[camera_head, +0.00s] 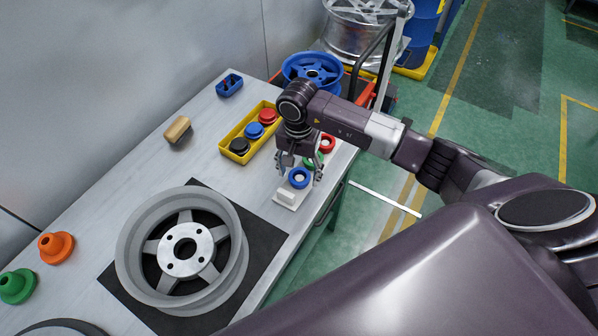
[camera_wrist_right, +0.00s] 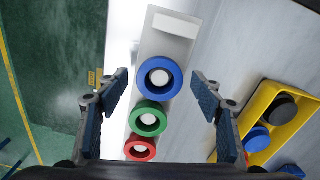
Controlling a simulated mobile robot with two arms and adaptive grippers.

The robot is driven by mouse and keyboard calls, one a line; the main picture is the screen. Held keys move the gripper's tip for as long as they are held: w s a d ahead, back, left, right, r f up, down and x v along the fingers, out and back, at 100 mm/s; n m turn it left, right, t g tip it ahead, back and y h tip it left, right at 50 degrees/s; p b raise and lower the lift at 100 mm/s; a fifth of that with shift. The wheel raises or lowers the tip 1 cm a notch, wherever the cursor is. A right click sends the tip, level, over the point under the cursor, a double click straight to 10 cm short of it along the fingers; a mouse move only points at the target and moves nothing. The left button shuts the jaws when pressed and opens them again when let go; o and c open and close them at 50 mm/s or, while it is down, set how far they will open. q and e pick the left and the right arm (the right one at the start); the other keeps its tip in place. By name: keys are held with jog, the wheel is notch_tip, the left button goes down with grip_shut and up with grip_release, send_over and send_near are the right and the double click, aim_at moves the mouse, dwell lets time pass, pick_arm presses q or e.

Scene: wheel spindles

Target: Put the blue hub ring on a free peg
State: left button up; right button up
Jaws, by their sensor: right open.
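The blue hub ring (camera_head: 299,178) sits on a white stand (camera_head: 285,200) near the table's right edge. In the right wrist view, the blue ring (camera_wrist_right: 159,78) has a white round centre and lies in line with a green ring (camera_wrist_right: 149,119) and a red ring (camera_wrist_right: 140,148). In the head view the green ring is partly hidden by my gripper. My right gripper (camera_head: 301,172) is open above the stand, its fingers to either side of the blue ring and holding nothing. I cannot make out a bare peg. My left gripper is not in view.
A yellow tray (camera_head: 228,148) with black, blue and red round parts stands beside the stand. A grey wheel (camera_head: 128,246) lies on a black mat (camera_head: 264,246).

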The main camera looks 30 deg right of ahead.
jog(key=shift+w+r, duration=0.1)
jog(key=shift+r, duration=0.3)
notch_tip(320, 180, up, 11)
jog(key=b, duration=0.3)
jog(key=shift+r+b, duration=0.2)
jog(key=shift+b, duration=0.2)
